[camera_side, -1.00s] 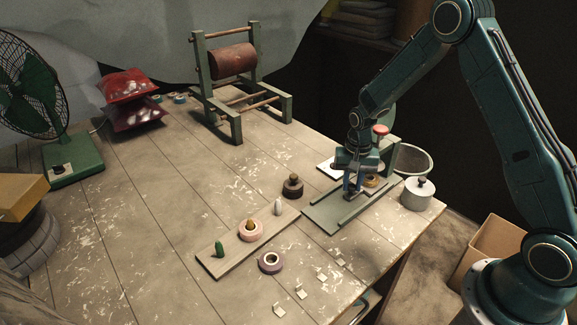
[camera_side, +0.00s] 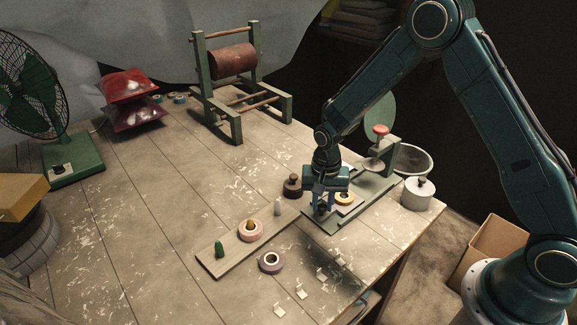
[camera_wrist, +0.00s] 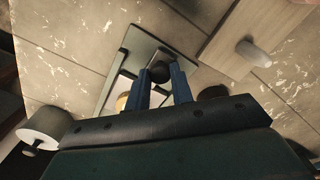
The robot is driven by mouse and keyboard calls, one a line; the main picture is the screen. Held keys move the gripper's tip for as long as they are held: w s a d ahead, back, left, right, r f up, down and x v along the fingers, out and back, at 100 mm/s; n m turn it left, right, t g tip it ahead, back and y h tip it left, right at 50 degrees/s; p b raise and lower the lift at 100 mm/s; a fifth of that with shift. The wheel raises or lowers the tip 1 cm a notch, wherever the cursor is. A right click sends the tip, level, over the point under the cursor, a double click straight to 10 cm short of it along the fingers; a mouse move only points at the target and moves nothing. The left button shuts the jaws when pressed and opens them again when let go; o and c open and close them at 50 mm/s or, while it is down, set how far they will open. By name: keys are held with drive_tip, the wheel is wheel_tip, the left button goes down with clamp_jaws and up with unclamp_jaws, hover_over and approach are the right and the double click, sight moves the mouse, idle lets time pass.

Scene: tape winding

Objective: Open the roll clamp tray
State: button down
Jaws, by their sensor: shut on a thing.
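The roll clamp has a grey-green base with rails (camera_side: 378,200) and an upright post with a red knob (camera_side: 380,130) at its far right end. A yellow tape roll (camera_side: 345,198) lies on the pale sliding tray (camera_wrist: 122,88) at the near left part of the base, out from under the clamp head (camera_side: 372,165). My gripper (camera_side: 322,208) is low at the tray's near left end. In the wrist view its blue fingers (camera_wrist: 164,75) are shut on a dark round knob (camera_wrist: 160,70) at the tray's end. The fingers partly hide the tray and roll.
A wooden board with pegs (camera_side: 228,262) and a pink roll (camera_side: 250,231) lies left of my gripper. A dark weight (camera_side: 292,187) stands close by. A mauve roll (camera_side: 271,262) lies in front. A white lidded pot (camera_side: 417,194) stands right of the base.

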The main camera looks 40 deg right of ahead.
drive_tip(key=c, duration=1.2)
unclamp_jaws()
wheel_tip(320, 180, up, 14)
